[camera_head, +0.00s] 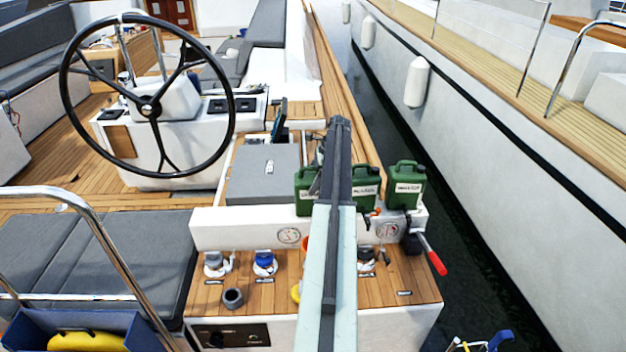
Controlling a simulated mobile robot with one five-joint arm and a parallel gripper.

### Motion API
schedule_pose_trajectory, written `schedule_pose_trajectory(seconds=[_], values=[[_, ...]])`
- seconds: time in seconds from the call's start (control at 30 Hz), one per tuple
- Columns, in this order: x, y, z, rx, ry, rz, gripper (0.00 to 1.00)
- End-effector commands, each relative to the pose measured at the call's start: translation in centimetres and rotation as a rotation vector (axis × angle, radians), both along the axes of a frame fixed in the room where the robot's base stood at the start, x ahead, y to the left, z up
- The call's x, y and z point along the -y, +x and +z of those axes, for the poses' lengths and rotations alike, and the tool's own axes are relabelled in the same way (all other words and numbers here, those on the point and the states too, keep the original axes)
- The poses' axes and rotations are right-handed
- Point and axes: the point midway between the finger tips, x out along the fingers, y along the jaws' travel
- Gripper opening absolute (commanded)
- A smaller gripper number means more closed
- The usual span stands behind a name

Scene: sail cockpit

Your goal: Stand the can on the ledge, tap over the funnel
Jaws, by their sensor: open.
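Three green cans stand in a row on the white ledge (236,228): a left can (303,199), a middle can (366,190) and a right can (405,187). Each has a white label, too small to read. A small orange-red piece, perhaps a tap, shows low at the middle can's front. My arm runs up the middle and covers parts of the left and middle cans. My gripper (316,182) is a dark shape beside the left can, mostly hidden by the arm; it is open. An orange-red rim, possibly the funnel (305,243), peeks out left of the arm below the ledge.
Below the ledge, a teak deck (405,285) holds a grey filler (213,262), a blue filler (264,261) and a loose dark ring (233,298). A red-handled lever (430,255) juts out at right. Water lies beyond the right edge. A steering wheel (150,108) stands at left.

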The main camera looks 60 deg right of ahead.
Motion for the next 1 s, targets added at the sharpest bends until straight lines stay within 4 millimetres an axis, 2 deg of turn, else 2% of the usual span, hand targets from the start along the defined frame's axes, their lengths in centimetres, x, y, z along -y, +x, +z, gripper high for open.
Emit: schedule_pose_trajectory(seconds=[0.17, 0.27, 0.5, 0.63, 0.77, 1.0], values=[[0.2, -0.3, 1.6, 0.0, 0.0, -0.001, 1.0], [0.6, -0.8, 3.3, 0.0, 0.0, -0.001, 1.0], [1.8, -2.5, 8.7, 0.0, 0.0, -0.002, 1.0], [2.4, -3.3, 10.9, 0.0, 0.0, -0.002, 1.0], [2.7, -3.8, 11.6, 0.0, 0.0, -0.001, 1.0], [2.8, -3.9, 11.3, 0.0, 0.0, -0.001, 1.0]])
